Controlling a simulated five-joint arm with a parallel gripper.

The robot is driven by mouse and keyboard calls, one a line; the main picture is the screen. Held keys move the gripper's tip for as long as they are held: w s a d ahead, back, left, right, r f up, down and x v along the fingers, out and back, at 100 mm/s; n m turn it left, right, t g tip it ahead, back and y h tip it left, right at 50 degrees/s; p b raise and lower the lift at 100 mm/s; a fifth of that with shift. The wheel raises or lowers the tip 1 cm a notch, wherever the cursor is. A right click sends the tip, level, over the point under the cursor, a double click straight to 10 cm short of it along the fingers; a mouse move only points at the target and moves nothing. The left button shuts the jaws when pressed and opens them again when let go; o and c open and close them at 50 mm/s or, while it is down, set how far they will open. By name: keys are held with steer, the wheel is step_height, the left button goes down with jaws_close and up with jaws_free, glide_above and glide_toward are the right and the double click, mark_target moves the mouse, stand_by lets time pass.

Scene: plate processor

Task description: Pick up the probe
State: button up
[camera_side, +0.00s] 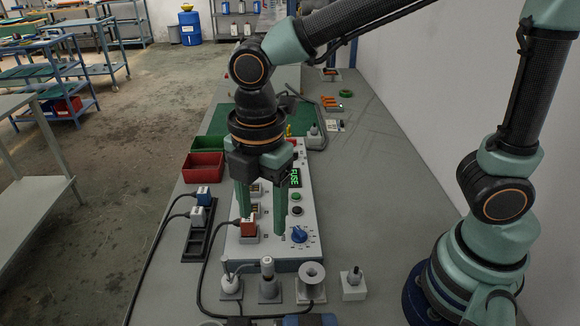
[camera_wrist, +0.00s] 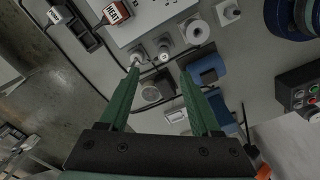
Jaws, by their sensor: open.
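The tools stand in a row of small grey holders at the front edge of the panel unit. The leftmost holder (camera_side: 230,284) carries a thin, pale, upright piece that looks like the probe (camera_side: 226,263); it also shows in the wrist view (camera_wrist: 135,61), near my left fingertip. I cannot tell its exact shape. My gripper (camera_side: 262,224) points down over the panel, behind the holders.
A grey-capped piece (camera_side: 268,266), a spool-like holder (camera_side: 311,276) and a small block (camera_side: 353,284) stand to the right. A red plug (camera_side: 248,227) and blue knob (camera_side: 299,234) rise from the panel. Black cables run at left.

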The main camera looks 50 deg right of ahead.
mark_target(267, 260)
steer(key=shift+s+a+f+n, duration=0.15)
steer(key=shift+a+f+n, duration=0.3)
steer(key=shift+f, duration=0.2)
step_height(267, 260, down, 6)
steer(key=shift+d+r, duration=0.1)
steer(key=shift+s+d+f, duration=0.1)
steer(key=shift+d+f, duration=0.05)
steer(key=shift+f, duration=1.2)
steer(key=shift+s+d+f, duration=0.1)
steer(key=shift+f, duration=1.25)
jaws_close()
